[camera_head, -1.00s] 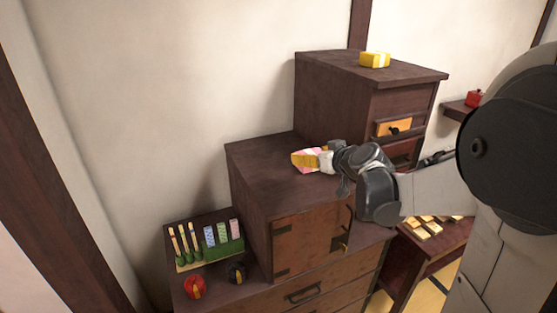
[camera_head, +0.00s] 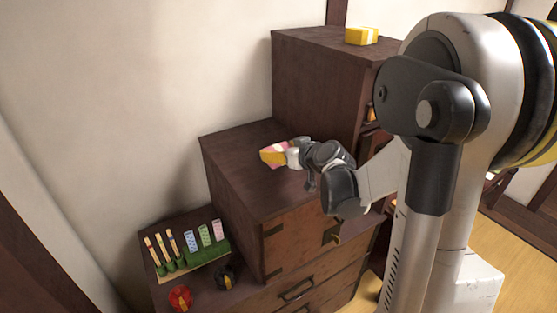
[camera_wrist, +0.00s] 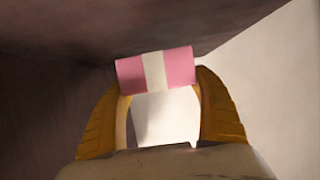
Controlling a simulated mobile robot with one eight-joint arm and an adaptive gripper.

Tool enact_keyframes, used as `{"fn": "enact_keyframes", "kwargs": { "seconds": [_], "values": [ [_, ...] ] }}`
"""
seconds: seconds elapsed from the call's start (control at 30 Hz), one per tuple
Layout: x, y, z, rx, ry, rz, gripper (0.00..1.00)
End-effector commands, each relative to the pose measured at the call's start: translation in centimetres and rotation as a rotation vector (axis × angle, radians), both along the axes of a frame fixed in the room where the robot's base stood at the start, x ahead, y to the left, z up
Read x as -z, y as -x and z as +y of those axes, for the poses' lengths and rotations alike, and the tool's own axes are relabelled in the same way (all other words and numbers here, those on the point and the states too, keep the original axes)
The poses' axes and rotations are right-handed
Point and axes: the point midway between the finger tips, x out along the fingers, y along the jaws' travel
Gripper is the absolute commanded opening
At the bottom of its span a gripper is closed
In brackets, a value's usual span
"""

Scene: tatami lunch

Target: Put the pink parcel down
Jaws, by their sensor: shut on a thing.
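The pink parcel (camera_wrist: 182,67), with a pale band around its middle, sits between the yellow fingertips of my gripper (camera_wrist: 158,84) in the wrist view. My gripper is shut on it. In the head view my gripper (camera_head: 277,154) is over the middle step top (camera_head: 240,150) of the dark wooden stepped chest. Only bits of pink show there beside the yellow fingers. I cannot tell whether the parcel touches the wood.
The taller chest step (camera_head: 312,85) rises behind, with a yellow parcel (camera_head: 361,36) on top. On the lower step are a green rack (camera_head: 207,252) with patterned blocks, a red top (camera_head: 180,297) and a black top (camera_head: 225,278). The middle step is otherwise clear.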

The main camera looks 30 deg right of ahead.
Motion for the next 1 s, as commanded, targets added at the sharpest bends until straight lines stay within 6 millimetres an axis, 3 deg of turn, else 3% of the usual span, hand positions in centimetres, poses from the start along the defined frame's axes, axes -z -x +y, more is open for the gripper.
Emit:
{"fn": "enact_keyframes", "kwargs": {
  "seconds": [0.17,0.57,0.6,0.63,1.0],
  "values": [
    [2.8,0.0,0.0,0.0,0.0,0.0,0.41],
    [3.3,0.0,0.0,0.0,0.0,0.0,0.41],
    [3.2,0.0,0.0,0.0,0.0,0.0,0.86],
    [3.2,0.0,0.0,0.0,0.0,0.0,0.96],
    [2.8,0.0,0.0,0.0,0.0,0.0,0.98]
  ]
}}
